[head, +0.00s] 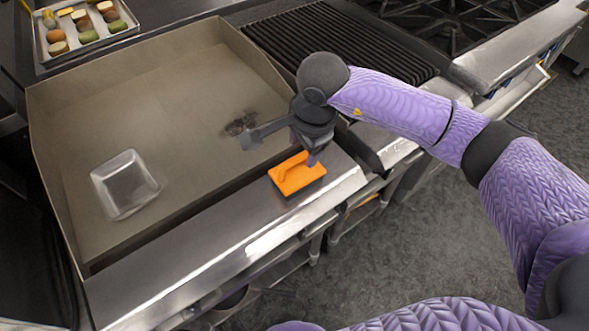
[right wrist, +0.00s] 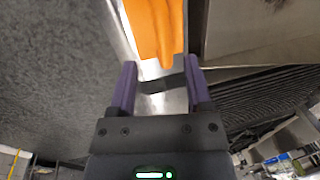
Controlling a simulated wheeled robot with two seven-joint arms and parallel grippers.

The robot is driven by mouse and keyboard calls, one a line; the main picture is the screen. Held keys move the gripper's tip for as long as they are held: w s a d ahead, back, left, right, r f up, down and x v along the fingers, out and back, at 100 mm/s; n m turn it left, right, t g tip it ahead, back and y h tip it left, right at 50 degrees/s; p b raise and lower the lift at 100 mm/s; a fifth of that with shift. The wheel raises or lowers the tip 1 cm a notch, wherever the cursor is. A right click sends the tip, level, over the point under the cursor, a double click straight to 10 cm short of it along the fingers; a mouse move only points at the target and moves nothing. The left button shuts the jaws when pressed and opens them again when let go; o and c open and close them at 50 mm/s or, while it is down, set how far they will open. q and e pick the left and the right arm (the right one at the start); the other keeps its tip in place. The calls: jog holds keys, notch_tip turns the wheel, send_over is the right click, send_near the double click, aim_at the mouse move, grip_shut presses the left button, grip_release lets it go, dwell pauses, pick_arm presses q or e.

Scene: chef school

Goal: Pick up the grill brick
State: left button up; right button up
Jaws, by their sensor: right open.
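The grill brick (head: 297,176) has an orange top with a raised handle and a dark underside. It lies on the steel front ledge of the griddle in the head view. My right gripper (head: 309,153) is right above and behind it, pointing down. In the right wrist view the orange brick (right wrist: 155,28) shows just beyond the open fingertips (right wrist: 159,64), roughly in line with the gap between them. The fingers look empty, and I cannot tell whether they touch the brick. My left gripper is not in view.
The griddle (head: 190,90) has raised side walls. A ribbed grill (head: 340,42) adjoins at the right. A tray of food (head: 83,53) stands at the back left.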

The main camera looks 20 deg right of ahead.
aim_at(300, 156)
jog(key=f, duration=0.1)
jog(key=w+f, duration=0.1)
jog(key=f, duration=0.3)
jog(key=shift+w+a+f+b, duration=0.1)
jog(key=shift+w+a+b, duration=0.05)
jog(key=shift+w+b, duration=0.15)
jog(key=shift+c, duration=0.4)
grip_shut()
dwell(0.6)
